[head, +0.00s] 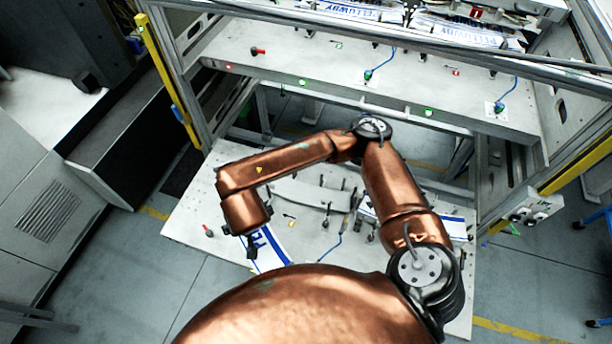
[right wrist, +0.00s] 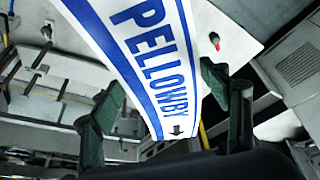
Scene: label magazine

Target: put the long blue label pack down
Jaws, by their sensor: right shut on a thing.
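The long label pack (head: 268,247) is white with blue edge stripes and blue lettering. In the right wrist view the pack (right wrist: 148,52) reads PELLOWBY and runs from the top edge down between my fingers. My right gripper (head: 252,252) is shut on it, with dark green fingers on either side in the wrist view (right wrist: 170,125). The pack is over the left front part of the white lower shelf (head: 190,215); I cannot tell whether it touches the shelf. My arm hides part of the shelf. My left gripper is not in view.
The lower shelf carries a grey bar with several upright posts (head: 310,195), a red knob (head: 208,232) and a blue-edged white strip (head: 455,219) at right. An upper shelf (head: 310,70) and the frame's yellow-edged post (head: 165,75) stand behind and left.

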